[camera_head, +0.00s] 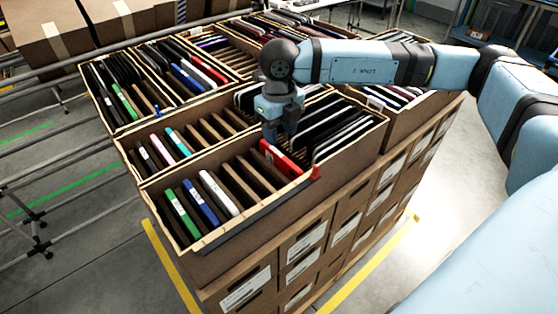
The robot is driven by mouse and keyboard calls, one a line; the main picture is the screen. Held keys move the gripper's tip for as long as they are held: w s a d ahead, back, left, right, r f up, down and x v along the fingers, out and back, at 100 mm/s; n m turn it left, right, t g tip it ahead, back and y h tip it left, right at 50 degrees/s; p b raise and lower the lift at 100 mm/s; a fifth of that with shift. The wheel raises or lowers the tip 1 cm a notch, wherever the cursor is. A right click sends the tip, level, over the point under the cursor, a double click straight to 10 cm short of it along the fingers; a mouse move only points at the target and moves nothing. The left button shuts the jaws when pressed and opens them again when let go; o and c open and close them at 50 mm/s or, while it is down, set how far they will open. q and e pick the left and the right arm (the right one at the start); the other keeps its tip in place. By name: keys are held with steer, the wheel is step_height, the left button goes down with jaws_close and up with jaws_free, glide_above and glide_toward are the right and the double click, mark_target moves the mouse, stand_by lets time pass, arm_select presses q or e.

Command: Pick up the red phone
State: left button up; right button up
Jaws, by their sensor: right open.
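A red phone (280,159) stands tilted in a slot of the front carton (250,222), right of the carton's middle, with its top edge showing and its lower part hidden. My right gripper (281,135) points down just above and behind the red phone's upper edge. It is open; whether a finger touches the phone I cannot tell. My right arm comes in from the right and crosses over the cartons. My left gripper is not in view.
Green, blue and white phones (207,195) stand left in the front carton, and several dark ones (345,130) stand close right of the red phone. A small red piece (315,172) sits on the front rim. Other filled cartons surround it; another red item (209,69) stands farther back.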

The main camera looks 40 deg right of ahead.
mark_target(280, 154)
step_height(280, 154, down, 2)
steer(key=shift+w+f, duration=0.1)
steer(key=shift+w, duration=0.05)
steer(key=shift+s+a+f+p, duration=0.1)
steer(key=shift+s+f+p, duration=0.15)
steer(key=shift+f+p, duration=0.15)
steer(key=f, duration=0.2)
steer(key=f+p, duration=0.1)
steer(key=shift+s+a+f, duration=0.1)
steer(key=shift+s+f, duration=0.1)
steer(key=shift+f, duration=0.55)
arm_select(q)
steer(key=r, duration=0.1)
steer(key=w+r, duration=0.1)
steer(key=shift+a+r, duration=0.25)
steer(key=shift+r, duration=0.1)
arm_select(e)
steer(key=shift+c, duration=0.3)
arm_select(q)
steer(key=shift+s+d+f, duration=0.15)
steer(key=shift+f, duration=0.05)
arm_select(e)
jaws_close()
